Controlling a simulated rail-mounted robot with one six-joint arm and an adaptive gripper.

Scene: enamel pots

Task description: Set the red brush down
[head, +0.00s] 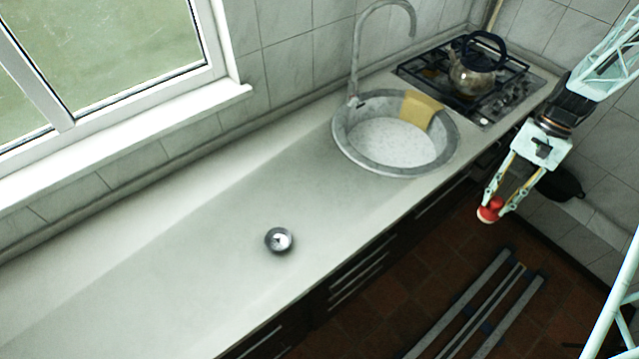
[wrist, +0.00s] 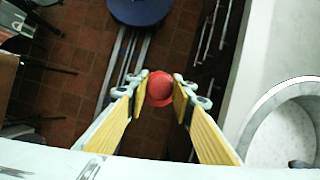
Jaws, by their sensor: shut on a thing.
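The red brush (head: 489,210) is at the tip of my gripper (head: 497,207), to the right of the counter and over the floor in the head view. My gripper is shut on the brush. In the wrist view the red brush (wrist: 159,88) shows as a round red shape between the two fingers of my gripper (wrist: 160,90). Only the rounded red part shows clearly; the rest of the brush is hidden or too small to tell.
The counter (head: 180,270) is mostly bare, with a small round metal bowl (head: 279,240) on it. A round sink (head: 394,140) with a yellow cloth (head: 420,109), a tall tap (head: 354,60) and a gas hob with a kettle (head: 472,76) stand further back.

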